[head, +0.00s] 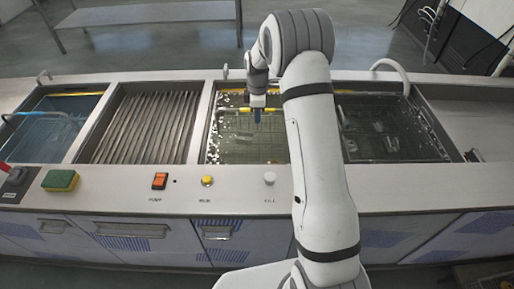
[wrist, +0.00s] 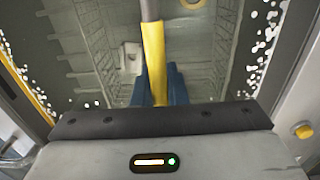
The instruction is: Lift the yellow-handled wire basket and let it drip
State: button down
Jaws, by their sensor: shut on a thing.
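The wire basket (head: 240,148) is in the middle tank, its mesh dim and greenish under the liquid. The wrist view shows its wire walls (wrist: 205,45) below me, with a pale part inside. Its handle is a bar with a yellow sleeve (wrist: 153,52), which also shows as a small yellow piece in the head view (head: 242,109). My gripper (head: 257,116) is over the middle tank, its blue fingers shut on the yellow handle. In the wrist view the blue fingers of my gripper (wrist: 160,90) sit around the sleeve's near end. I cannot tell whether the basket touches the tank floor.
A ribbed drain bay (head: 145,128) lies left of the middle tank. A tank of blue liquid (head: 75,112) with another basket is at far left. The right tank (head: 390,130) holds submerged items. A sponge (head: 60,181), orange switch (head: 160,181) and yellow button (head: 207,181) are in front.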

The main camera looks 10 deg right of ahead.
jog(key=shift+r, duration=0.1)
jog(key=shift+w+r, duration=0.1)
jog(key=shift+r, duration=0.4)
notch_tip(320, 180, up, 9)
jog(key=shift+r+b, duration=0.1)
jog(key=shift+b, duration=0.3)
notch_tip(320, 180, up, 13)
jog(key=p, duration=0.9)
jog(key=shift+f, duration=0.2)
dwell(4.9)
